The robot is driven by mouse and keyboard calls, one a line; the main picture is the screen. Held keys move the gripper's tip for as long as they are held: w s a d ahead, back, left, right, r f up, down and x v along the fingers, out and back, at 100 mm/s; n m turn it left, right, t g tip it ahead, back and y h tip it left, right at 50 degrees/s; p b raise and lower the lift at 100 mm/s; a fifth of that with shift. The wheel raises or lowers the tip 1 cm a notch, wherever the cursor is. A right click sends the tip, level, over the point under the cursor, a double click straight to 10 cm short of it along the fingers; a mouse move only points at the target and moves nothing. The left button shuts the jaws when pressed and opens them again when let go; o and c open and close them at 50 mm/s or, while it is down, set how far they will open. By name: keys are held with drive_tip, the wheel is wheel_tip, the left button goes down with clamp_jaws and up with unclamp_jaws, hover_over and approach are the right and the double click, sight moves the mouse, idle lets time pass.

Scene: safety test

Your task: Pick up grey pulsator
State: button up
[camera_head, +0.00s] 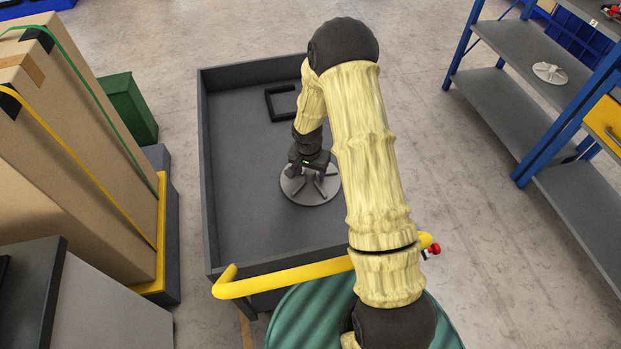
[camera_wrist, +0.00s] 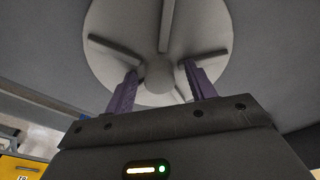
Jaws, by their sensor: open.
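The grey pulsator (camera_head: 296,189) is a round disc with raised ribs, lying on the floor of a dark grey cart (camera_head: 230,215). In the wrist view the pulsator (camera_wrist: 110,22) fills the upper middle, with its round hub between my fingertips. My gripper (camera_head: 311,172) is over the pulsator in the head view and hides part of it. In the wrist view my gripper (camera_wrist: 160,82) is open, one purple finger on each side of the hub. I cannot tell whether the fingers touch the hub or ribs.
A black square frame (camera_head: 270,105) lies farther back in the cart, which has raised walls and a yellow handle (camera_head: 290,277). A white ribbed disc (camera_head: 549,72) is on the blue-and-grey shelf (camera_head: 510,62) at right. Tall cardboard boxes (camera_head: 80,150) stand at left.

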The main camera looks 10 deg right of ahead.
sight(311, 171)
drive_tip(key=shift+c, duration=0.4)
drive_tip(key=c, duration=1.1)
wheel_tip(311, 171, up, 10)
drive_tip(key=shift+p, duration=0.6)
